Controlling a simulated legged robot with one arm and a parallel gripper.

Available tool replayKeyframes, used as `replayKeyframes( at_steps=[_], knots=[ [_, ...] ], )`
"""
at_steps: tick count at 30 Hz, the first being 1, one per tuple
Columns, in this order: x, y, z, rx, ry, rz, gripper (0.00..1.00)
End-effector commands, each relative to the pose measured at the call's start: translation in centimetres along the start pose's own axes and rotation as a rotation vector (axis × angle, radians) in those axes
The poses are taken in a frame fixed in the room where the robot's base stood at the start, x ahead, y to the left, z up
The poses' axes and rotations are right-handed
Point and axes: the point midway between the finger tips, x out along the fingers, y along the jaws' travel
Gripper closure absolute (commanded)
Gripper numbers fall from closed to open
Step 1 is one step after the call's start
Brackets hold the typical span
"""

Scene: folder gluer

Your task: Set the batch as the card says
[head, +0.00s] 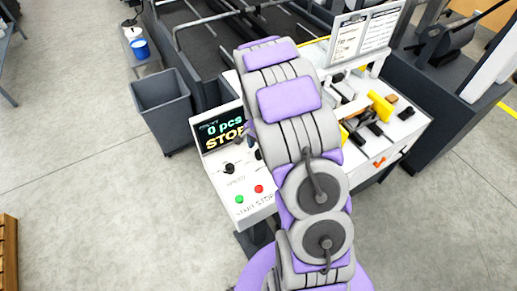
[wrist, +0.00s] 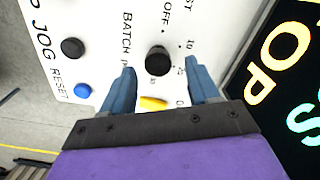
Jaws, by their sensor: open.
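A black round knob (wrist: 157,60) marked BATCH is on a white panel in the wrist view, with scale numbers around it. My gripper (wrist: 160,68) is open, its blue fingers to either side of the knob's lower part; I cannot tell whether they touch it. A small yellow piece (wrist: 153,103) shows between the fingers. In the head view the display (head: 222,128) reads 0 pcs and STOP; it also shows in part in the wrist view (wrist: 280,80). The card (head: 348,40) stands at the back, its print too small to read. My arm hides my gripper in the head view.
A black knob (wrist: 72,47) marked JOG and a blue button (wrist: 82,90) marked RESET lie left of my gripper. Green (head: 239,199) and red (head: 259,188) buttons are on the panel's front.

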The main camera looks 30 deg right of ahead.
Motion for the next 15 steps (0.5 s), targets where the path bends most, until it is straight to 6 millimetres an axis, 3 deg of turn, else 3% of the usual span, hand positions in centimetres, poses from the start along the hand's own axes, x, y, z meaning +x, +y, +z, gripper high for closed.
replayKeyframes(
  at_steps=[15],
  knots=[
    [-11.4,-0.2,-0.1,0.001,0.004,-0.004,0.4]
  ],
)
